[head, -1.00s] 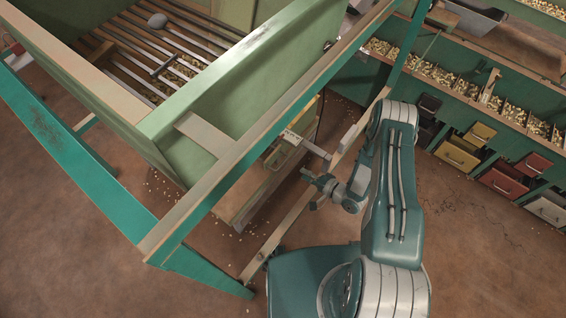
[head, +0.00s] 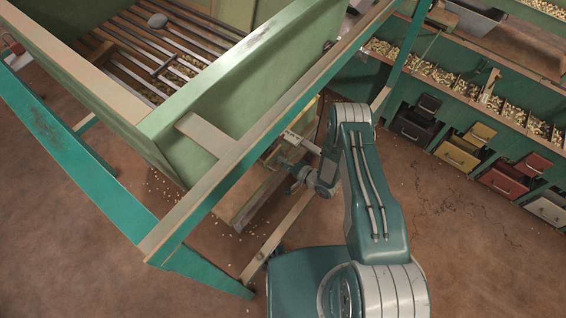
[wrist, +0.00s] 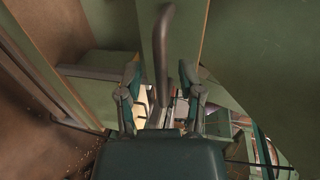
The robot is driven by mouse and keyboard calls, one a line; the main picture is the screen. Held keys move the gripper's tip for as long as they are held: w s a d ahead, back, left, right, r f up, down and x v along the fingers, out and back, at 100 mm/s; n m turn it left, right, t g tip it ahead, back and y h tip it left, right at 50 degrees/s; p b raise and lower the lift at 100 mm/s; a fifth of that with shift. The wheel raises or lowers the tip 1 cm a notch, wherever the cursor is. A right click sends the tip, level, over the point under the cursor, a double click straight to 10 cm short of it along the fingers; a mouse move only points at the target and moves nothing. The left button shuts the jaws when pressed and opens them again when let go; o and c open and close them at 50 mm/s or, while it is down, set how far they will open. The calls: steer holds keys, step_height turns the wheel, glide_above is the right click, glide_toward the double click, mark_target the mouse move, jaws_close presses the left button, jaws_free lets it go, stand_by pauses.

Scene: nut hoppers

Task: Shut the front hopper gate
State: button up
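The front hopper (head: 215,135) is a large pale green bin on a teal frame, at the upper left of the head view. In the wrist view a narrow green plate, apparently the gate (wrist: 193,32), hangs ahead with a dark curved bar handle (wrist: 164,40) on it. My gripper (wrist: 161,74) is open, one finger on each side of the handle's lower part. I see no finger clearly touching it. In the head view my gripper (head: 293,173) is under the hopper's side, beside the frame rail. The gate is hard to make out there.
A sloping frame beam (head: 265,145) crosses between the camera and the hopper's underside. A lower rail (head: 278,237) runs close to my arm. Nut bins (head: 440,75) and coloured drawers (head: 503,180) line the right. Scattered nuts lie on the brown floor.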

mark_target(275, 157)
jaws_close()
steer(key=shift+r+x, duration=0.2)
steer(key=shift+x, duration=0.65)
steer(key=shift+r+x, duration=0.15)
steer(key=shift+x, duration=0.7)
steer(key=shift+r+x, duration=0.2)
steer(key=shift+x, duration=0.7)
steer(key=shift+c, duration=0.7)
jaws_free()
steer(key=shift+o, duration=1)
steer(key=shift+w+a, duration=0.1)
steer(key=shift+a, duration=0.1)
steer(key=shift+d, duration=0.1)
steer(key=v, duration=1.1)
steer(key=shift+s+d, duration=0.25)
steer(key=shift+s, duration=0.05)
